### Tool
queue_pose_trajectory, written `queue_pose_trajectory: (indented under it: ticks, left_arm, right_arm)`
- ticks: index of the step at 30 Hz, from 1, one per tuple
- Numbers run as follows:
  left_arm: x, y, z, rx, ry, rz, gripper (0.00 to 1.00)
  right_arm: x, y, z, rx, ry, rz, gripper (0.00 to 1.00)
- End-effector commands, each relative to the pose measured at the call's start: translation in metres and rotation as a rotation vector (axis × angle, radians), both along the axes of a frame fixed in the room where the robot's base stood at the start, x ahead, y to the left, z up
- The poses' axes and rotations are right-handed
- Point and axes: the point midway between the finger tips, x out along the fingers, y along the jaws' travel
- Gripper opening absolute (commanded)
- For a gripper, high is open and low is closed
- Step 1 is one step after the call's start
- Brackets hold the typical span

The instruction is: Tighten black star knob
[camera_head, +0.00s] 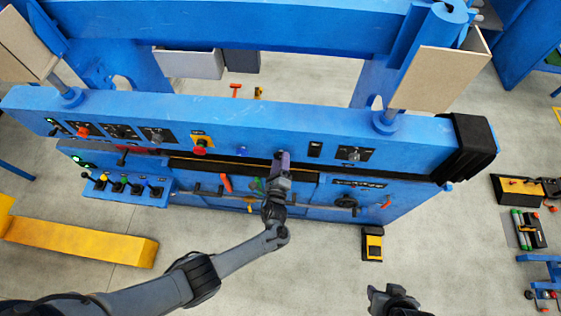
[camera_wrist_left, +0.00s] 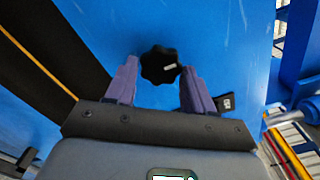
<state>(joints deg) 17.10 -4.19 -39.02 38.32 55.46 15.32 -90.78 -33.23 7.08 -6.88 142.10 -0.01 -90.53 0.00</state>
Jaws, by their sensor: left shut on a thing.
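The black star knob (camera_wrist_left: 160,65) sits on the blue panel face in the left wrist view, with its lobed rim visible. The two purple fingers of my left gripper (camera_wrist_left: 159,72) stand on either side of it, with their tips closed on its rim. In the head view my left gripper (camera_head: 282,164) reaches up to the middle of the blue panel (camera_head: 235,123), and mostly hides the knob there. My right gripper (camera_head: 388,296) is at the bottom edge of the head view, away from the panel; its fingers are too unclear to read.
A row of levers (camera_head: 120,184) and several knobs and switches line the panel's left part. A red button on a yellow plate (camera_head: 200,145) is left of my gripper. A black handwheel (camera_head: 346,202) is lower right. A yellow-black box (camera_head: 372,243) stands on the floor.

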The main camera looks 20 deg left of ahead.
Motion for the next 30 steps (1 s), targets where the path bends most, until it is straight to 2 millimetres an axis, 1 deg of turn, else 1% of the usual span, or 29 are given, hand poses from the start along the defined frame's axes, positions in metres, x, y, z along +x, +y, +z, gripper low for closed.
queue_pose_trajectory:
  ticks: [7, 8, 9, 11, 12, 20, 23, 26, 30]
  left_arm:
    - [0.000, 0.000, 0.000, 0.001, -0.001, -0.001, 0.22]
    - [0.000, 0.000, 0.000, 0.001, -0.001, -0.001, 0.57]
    - [0.000, 0.000, 0.000, 0.001, -0.001, -0.001, 0.64]
    - [0.000, 0.000, 0.000, 0.001, -0.001, -0.001, 0.73]
    - [0.000, 0.000, 0.000, 0.001, -0.001, -0.001, 0.75]
    - [0.000, 0.000, 0.000, 0.000, 0.000, 0.000, 0.75]
    - [-0.004, -0.001, 0.000, 0.000, 0.000, 0.000, 0.75]
    - [-0.014, -0.003, 0.000, 0.000, 0.001, 0.000, 0.75]
    - [-0.034, -0.009, 0.001, 0.000, 0.002, -0.001, 0.75]
  right_arm:
    - [0.000, -0.001, 0.000, -0.002, 0.000, 0.001, 0.43]
    - [0.000, -0.001, 0.000, -0.002, 0.000, 0.001, 0.43]
    - [0.000, -0.001, 0.000, -0.002, 0.000, 0.001, 0.43]
    - [0.000, -0.001, 0.000, -0.002, 0.000, 0.001, 0.43]
    - [0.000, 0.000, 0.000, -0.002, 0.000, 0.002, 0.43]
    - [0.000, 0.001, 0.000, 0.004, 0.001, -0.002, 0.43]
    - [0.000, 0.001, 0.002, 0.005, 0.000, -0.004, 0.43]
    - [0.000, 0.002, 0.005, 0.007, 0.000, -0.005, 0.43]
    - [0.000, 0.002, 0.010, 0.008, 0.000, -0.005, 0.43]
